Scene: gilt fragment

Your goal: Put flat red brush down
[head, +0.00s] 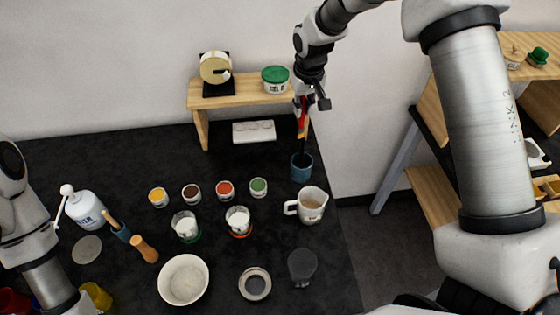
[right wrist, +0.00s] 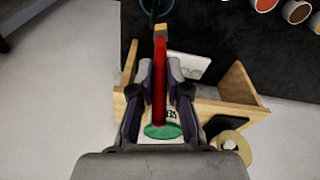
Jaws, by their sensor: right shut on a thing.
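The flat red brush (right wrist: 158,80) is held lengthwise between the fingers of my right gripper (right wrist: 160,95), which is shut on it. In the head view, my right gripper (head: 305,97) is in front of the right end of the small wooden shelf, with the red brush (head: 302,116) pointing down. A blue cup (head: 302,168) stands on the black table below it. A dark, thin shape rises from the cup; I cannot tell whether it belongs to the brush. In the wrist view the brush tip lies just short of the cup (right wrist: 154,8). My left gripper is out of view.
The wooden shelf (head: 245,91) stands close behind, carrying a green-lidded tub (head: 275,79). A white tray (head: 253,131) lies beneath it. Several small paint pots (head: 225,190) sit to the left.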

